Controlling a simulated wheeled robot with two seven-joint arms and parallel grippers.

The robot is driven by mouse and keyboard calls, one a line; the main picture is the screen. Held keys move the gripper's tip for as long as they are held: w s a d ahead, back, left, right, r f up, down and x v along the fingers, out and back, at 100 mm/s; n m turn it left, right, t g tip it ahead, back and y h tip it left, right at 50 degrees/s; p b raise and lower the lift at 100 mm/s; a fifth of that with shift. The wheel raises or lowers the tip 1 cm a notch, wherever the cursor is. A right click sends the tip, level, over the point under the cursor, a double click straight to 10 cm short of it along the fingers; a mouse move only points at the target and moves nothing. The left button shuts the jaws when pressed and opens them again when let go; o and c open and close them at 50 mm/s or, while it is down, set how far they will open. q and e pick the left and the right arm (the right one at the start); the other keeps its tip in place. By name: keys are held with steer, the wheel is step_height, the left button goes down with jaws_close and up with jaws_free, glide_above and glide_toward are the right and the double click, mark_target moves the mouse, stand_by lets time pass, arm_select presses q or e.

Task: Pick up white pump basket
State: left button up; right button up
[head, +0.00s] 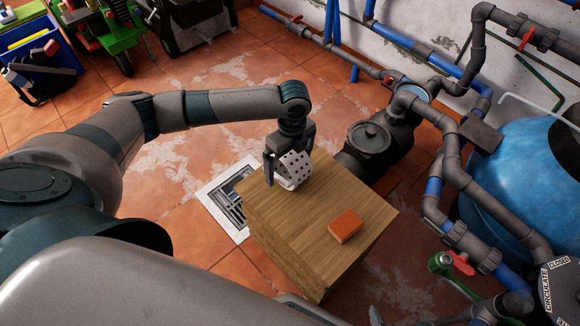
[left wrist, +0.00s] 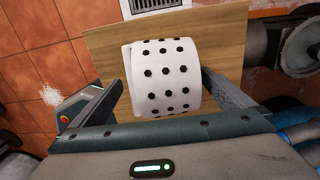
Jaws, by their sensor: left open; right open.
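The white pump basket (head: 293,170), dotted with black holes, rests on a wooden block (head: 285,235) near its far left corner. My left gripper (head: 289,178) is over it, pointing down, with its fingers open on either side. In the left wrist view the basket (left wrist: 163,78) lies between the two spread fingers (left wrist: 160,95). A gap shows beside the left finger; I cannot tell whether the right finger touches it. Grey finger-like parts at the head view's bottom edge look like my right gripper (head: 328,304), open and empty, mostly cut off.
An orange-red brick-like block (head: 345,226) lies on the wooden block's right part. A floor drain (head: 232,198) is left of it. A dark pump housing (head: 374,143), grey pipes and a blue tank (head: 530,165) crowd the right.

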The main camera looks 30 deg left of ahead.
arm_select(q)
steer(key=shift+f, duration=0.85)
steer(key=c, duration=1.2)
steer(key=shift+o, duration=0.2)
